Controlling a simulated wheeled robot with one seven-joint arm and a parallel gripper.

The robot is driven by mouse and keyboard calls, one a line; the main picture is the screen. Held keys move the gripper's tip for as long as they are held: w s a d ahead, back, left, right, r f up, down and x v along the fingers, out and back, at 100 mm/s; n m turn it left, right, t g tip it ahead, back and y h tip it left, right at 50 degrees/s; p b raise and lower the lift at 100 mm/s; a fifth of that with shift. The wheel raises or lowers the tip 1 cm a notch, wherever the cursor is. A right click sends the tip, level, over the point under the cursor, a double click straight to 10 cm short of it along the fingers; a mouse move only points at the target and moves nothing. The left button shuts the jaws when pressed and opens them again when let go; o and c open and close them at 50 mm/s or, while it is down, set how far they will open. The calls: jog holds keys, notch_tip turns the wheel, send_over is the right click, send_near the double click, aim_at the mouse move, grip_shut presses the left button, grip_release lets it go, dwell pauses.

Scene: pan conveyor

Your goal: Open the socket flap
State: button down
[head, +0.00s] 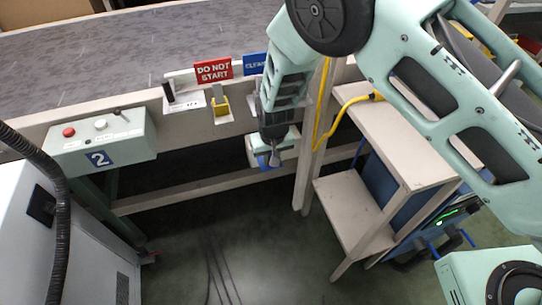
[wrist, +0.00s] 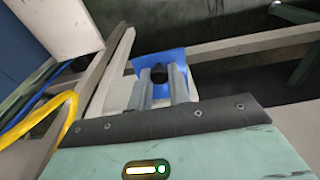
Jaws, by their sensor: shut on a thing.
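The blue socket flap (wrist: 174,57) shows just beyond my fingertips in the wrist view, with a dark round part between the fingers. A pale socket box (head: 256,147) with blue at its lower edge hangs below the conveyor frame in the head view, partly hidden by my gripper. My gripper (head: 274,160) reaches down in front of it. In the wrist view my gripper (wrist: 161,78) has its two grey fingers a small gap apart, shut on the flap. The exact contact and how far the flap is open are hard to see.
A yellow cable (head: 320,118) runs close to the right along the post. A pale shelf stand (head: 357,208) is right of it. The control box marked 2 (head: 125,142), a yellow padlock (head: 220,107) and a red sign (head: 213,71) are left. Floor below is mostly clear.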

jog(key=c, duration=1.3)
grip_release()
notch_tip(320, 180, up, 17)
jog(key=s+p, duration=0.1)
jog(key=s, duration=0.1)
jog(key=shift+d, duration=0.3)
jog(key=shift+s+r, duration=0.1)
jog(key=s+d+r+n+g+y+p, duration=0.1)
jog(key=s+d+r+p, duration=0.15)
jog(key=s+r, duration=0.5)
jog(key=s+d+r+n+g+p, duration=0.1)
jog(key=s+d+r+p, duration=0.15)
jog(key=s+r, duration=0.45)
jog(key=s+d+r+n+p, duration=0.1)
jog(key=s+d+r+p, duration=0.1)
jog(key=s, duration=0.4)
jog(key=s+d+r+n+p, duration=0.1)
jog(key=s+d+r+p, duration=0.1)
jog(key=s+d+r, duration=0.3)
jog(key=shift+s+d+r+t+h, duration=0.25)
jog(key=shift+s+d+t+h, duration=0.05)
jog(key=shift+s+d+h, duration=0.1)
